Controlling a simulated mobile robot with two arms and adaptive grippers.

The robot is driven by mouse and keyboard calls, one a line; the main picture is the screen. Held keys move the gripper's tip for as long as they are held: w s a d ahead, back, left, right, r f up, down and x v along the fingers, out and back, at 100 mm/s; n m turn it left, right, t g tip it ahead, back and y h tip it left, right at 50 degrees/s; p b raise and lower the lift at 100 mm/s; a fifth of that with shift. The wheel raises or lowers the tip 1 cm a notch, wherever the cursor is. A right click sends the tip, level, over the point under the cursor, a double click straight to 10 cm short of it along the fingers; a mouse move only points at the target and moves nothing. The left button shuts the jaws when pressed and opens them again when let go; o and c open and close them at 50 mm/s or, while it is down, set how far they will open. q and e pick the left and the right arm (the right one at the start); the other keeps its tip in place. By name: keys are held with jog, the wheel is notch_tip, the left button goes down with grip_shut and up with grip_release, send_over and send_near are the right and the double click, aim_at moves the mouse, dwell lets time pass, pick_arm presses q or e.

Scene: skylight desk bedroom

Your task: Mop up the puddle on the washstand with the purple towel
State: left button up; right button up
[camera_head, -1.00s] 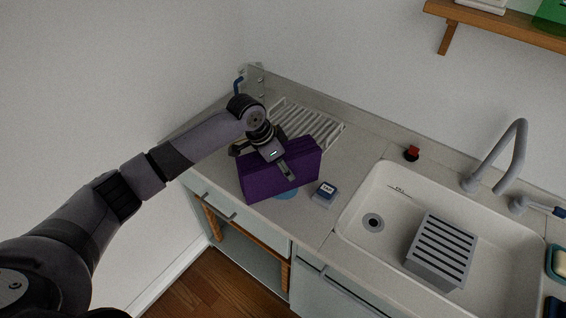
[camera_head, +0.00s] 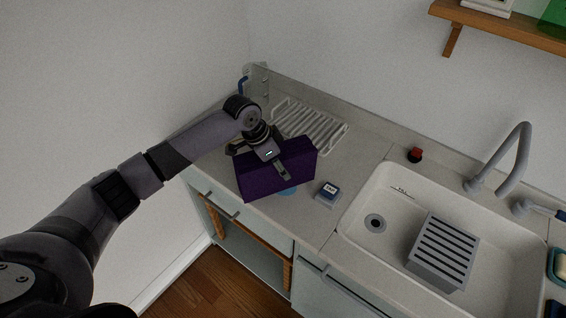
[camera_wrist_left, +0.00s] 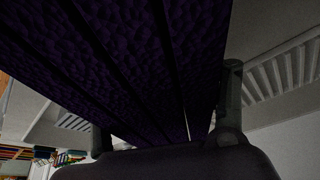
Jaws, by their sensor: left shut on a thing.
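The folded purple towel (camera_head: 262,177) is over the left part of the washstand top (camera_head: 309,228). My left gripper (camera_head: 281,166) is shut on the towel, and the towel fills much of the left wrist view (camera_wrist_left: 130,60) between the fingers. A small blue patch of the puddle (camera_head: 288,190) shows at the towel's lower right edge; the rest is hidden behind the towel. I cannot tell whether the towel touches the surface. My right gripper is not in view.
The sink (camera_head: 362,215) holds a grey slotted block (camera_head: 442,250). A red-topped item (camera_head: 415,155) and faucet (camera_head: 513,160) stand along the back.

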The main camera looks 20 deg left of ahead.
aim_at(293, 167)
pick_arm(q)
jog(key=shift+d, duration=0.15)
jog(key=shift+d+p, duration=0.45)
jog(key=shift+d, duration=0.5)
jog(key=shift+d, duration=0.1)
jog(key=shift+d+p, duration=0.45)
jog(key=shift+d, duration=0.45)
jog(key=shift+a+p, duration=0.35)
jog(key=shift+a, duration=0.75)
jog(key=shift+a, duration=1)
